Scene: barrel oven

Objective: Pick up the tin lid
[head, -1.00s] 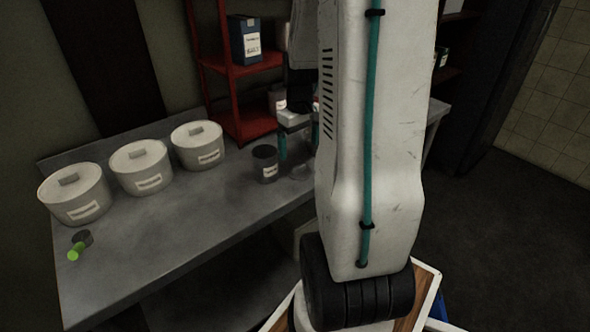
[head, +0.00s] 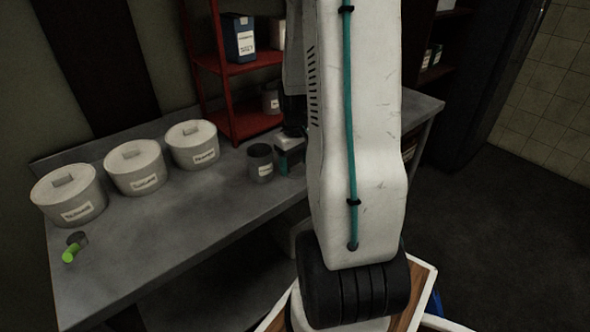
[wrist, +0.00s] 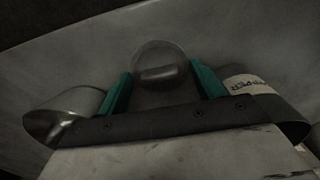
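The tin lid (wrist: 158,62), a round grey disc with a bar handle, shows in the wrist view between and just beyond the teal fingertips of my gripper (wrist: 161,70). The fingers stand apart on either side of it. I cannot tell if they touch it. In the head view, my gripper (head: 289,162) is low over the counter beside a dark grey labelled tin (head: 260,164). The lid is hidden there behind my gripper and arm. A labelled tin (wrist: 245,84) is right of my fingers in the wrist view, and a shiny metal vessel (wrist: 62,115) is left.
Three white lidded pots (head: 136,167) stand along the back left of the counter (head: 190,215). A green-ended item (head: 70,253) lies at the front left. A red shelf (head: 243,122) holds boxes behind.

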